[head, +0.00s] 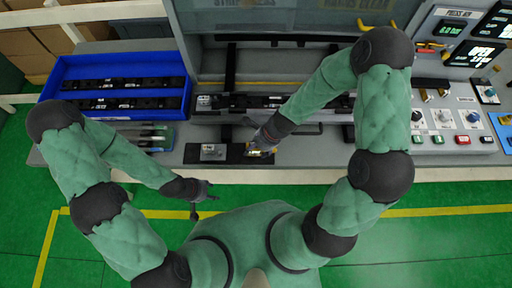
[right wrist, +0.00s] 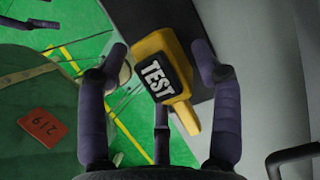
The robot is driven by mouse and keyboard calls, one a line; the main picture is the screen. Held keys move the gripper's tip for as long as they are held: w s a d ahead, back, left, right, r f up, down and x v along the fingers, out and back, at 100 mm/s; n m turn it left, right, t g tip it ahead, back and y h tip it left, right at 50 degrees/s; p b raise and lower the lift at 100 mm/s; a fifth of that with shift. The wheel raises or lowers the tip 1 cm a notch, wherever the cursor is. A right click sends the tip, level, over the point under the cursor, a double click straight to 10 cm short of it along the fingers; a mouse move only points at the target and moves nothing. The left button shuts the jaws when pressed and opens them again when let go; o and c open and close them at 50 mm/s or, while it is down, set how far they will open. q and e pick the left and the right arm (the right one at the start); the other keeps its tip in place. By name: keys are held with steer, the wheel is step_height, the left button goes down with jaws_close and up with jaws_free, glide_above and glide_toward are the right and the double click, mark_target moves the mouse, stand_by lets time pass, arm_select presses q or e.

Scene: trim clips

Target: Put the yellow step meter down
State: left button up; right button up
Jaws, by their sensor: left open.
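The yellow step meter (right wrist: 156,69), with a black face marked TEST, shows between the fingers of my right gripper (right wrist: 160,65) in the right wrist view. In the head view the meter (head: 256,153) is at the right end of a black pad (head: 235,157) at the bench's front edge, under my right gripper (head: 261,146). I cannot tell whether it rests on the pad. My left gripper (head: 203,196) is open and empty, in front of the bench.
A grey block (head: 213,152) sits on the pad's left part. A blue tray (head: 66,68) with black strips stands at the left. A long black trim strip (head: 245,102) lies behind the pad. A control panel (head: 447,118) with buttons is at the right.

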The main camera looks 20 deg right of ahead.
steer(key=shift+r, duration=0.1)
steer(key=shift+r, duration=0.2)
steer(key=p+v, duration=0.8)
steer(key=v, duration=0.3)
steer(key=shift+d+r, duration=0.2)
steer(key=shift+r, duration=0.15)
